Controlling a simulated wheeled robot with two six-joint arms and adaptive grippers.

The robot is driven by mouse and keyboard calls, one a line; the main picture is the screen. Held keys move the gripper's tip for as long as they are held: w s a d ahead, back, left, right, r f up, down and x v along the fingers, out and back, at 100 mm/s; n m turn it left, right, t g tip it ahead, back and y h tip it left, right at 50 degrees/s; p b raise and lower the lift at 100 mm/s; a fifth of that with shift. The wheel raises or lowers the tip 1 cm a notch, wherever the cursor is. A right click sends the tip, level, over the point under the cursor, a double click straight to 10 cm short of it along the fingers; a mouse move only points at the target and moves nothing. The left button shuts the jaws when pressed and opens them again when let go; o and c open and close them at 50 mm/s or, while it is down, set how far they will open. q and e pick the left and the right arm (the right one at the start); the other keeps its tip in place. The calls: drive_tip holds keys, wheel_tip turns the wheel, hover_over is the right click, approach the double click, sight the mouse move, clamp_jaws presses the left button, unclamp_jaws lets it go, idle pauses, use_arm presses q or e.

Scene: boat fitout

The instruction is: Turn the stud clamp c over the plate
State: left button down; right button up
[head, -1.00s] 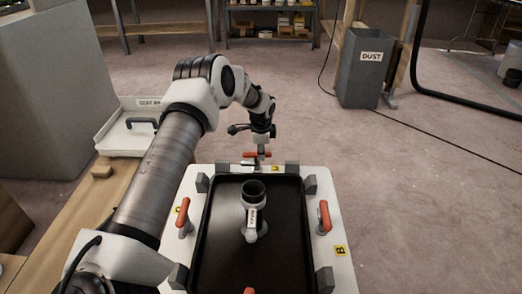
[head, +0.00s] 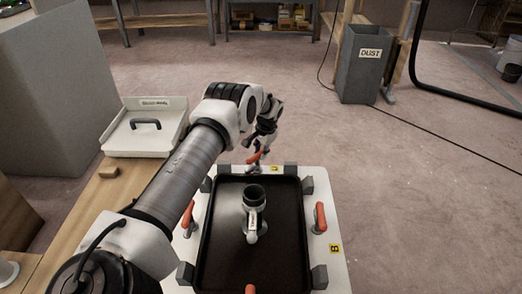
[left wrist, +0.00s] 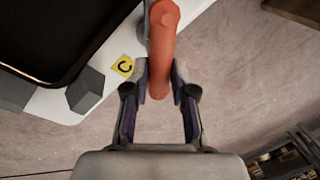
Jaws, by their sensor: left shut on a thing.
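Stud clamp c is an orange handle (head: 254,157) at the far edge of the white board (head: 340,270), beside a yellow label (head: 275,169). In the left wrist view its orange handle (left wrist: 163,40) shows large, with the yellow C label (left wrist: 122,66) beside it. My left gripper (left wrist: 160,80) is shut on this handle, one finger on each side. The dark plate (head: 225,262) lies on the board between grey corner blocks; its edge also shows in the left wrist view (left wrist: 60,35). My right gripper is out of view.
A grey and white fitting (head: 254,215) stands on the plate. Other orange clamp handles stand at the left (head: 188,217), right (head: 319,217) and near (head: 250,289) edges. A white tray (head: 150,140) lies at left. A dust bin (head: 363,65) stands on open floor.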

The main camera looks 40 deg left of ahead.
use_arm(q)
drive_tip(key=shift+a+f+n+b, duration=0.15)
drive_tip(key=shift+n+b, duration=0.2)
drive_tip(key=shift+n, duration=0.65)
drive_tip(key=n+b, duration=0.1)
drive_tip(key=n, duration=0.1)
drive_tip(key=shift+a+f+n+g+b, duration=0.1)
drive_tip(key=shift+a+n+g+b, duration=0.1)
drive_tip(key=shift+n+g+b, duration=0.15)
drive_tip(key=n+b, duration=0.2)
drive_tip(key=n, duration=0.1)
drive_tip(key=shift+a+g, duration=0.15)
drive_tip(key=shift+g, duration=0.1)
drive_tip(key=shift+n+h+b, duration=0.3)
drive_tip(key=shift+n+b, duration=0.15)
drive_tip(key=shift+b, duration=0.05)
drive_tip(key=shift+s+r, duration=0.1)
drive_tip(key=shift+r, duration=0.1)
drive_tip(key=c, duration=1)
unclamp_jaws()
